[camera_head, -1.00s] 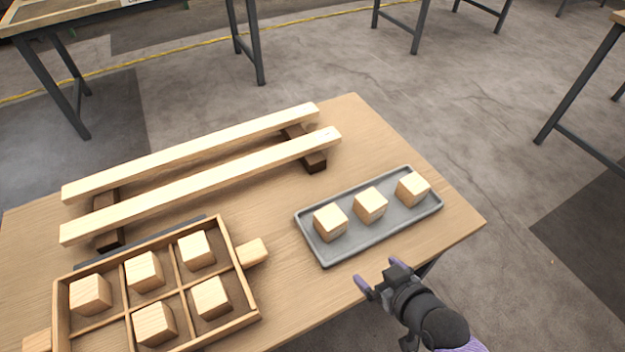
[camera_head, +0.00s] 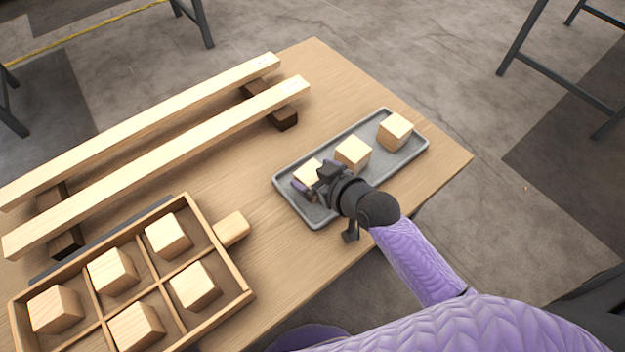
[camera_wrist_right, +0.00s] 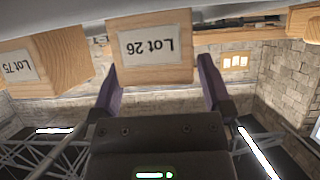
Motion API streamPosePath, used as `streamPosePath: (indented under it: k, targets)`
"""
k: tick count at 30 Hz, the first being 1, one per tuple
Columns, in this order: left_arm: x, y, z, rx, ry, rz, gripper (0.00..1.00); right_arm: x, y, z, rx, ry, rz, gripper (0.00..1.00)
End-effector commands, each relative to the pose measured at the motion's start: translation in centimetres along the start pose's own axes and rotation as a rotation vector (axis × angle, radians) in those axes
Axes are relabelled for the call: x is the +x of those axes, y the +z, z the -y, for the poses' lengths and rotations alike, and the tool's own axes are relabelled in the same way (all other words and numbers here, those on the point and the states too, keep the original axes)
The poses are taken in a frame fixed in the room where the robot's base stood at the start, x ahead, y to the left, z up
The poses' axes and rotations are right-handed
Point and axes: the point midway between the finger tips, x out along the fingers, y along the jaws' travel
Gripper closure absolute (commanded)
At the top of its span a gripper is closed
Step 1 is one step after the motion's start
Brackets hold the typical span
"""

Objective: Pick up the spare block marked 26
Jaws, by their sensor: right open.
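The spare block marked Lot 26 (camera_wrist_right: 155,50) appears upside down in the right wrist view, its label facing the camera. In the head view it is the leftmost block (camera_head: 308,172) in the grey tray (camera_head: 342,200), partly hidden by my right gripper. My right gripper (camera_head: 312,186) is open, with its purple fingertips close to this block. In the wrist view the block shows between the two fingers (camera_wrist_right: 160,90), with a gap at the right finger; I cannot tell whether the left one touches it. My left gripper is not in view.
A middle block (camera_head: 353,153) and a right block (camera_head: 396,131) share the tray. A block labelled Lot 75 (camera_wrist_right: 45,60) shows in the wrist view. A wooden divided box (camera_head: 243,287) of blocks and two raised beams (camera_head: 160,150) stand left.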

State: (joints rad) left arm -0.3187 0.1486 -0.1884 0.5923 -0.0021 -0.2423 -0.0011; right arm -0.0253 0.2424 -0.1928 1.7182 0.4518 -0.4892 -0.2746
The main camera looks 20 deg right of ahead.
Motion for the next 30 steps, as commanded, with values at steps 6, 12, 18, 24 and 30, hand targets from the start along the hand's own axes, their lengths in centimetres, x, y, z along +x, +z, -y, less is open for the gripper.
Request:
streamPosePath:
  k: [6, 12, 18, 24, 30]
  targets:
    - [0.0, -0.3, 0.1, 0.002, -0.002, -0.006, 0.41, -0.1, 0.0, 0.0, 0.0, 0.0, 0.0, 0.4]
    - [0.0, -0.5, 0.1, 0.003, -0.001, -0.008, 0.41, -0.1, 0.0, 0.0, 0.0, 0.0, 0.001, 0.8]
    - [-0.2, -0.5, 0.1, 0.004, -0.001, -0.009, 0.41, -0.2, -0.2, 0.0, 0.0, 0.0, 0.0, 0.8]
    - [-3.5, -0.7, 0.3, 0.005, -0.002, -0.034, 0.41, -2.6, -4.8, 0.0, -0.004, 0.001, -0.006, 0.8]
    - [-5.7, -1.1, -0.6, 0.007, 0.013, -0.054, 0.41, -4.6, -8.4, 0.0, -0.001, 0.0, -0.002, 0.8]
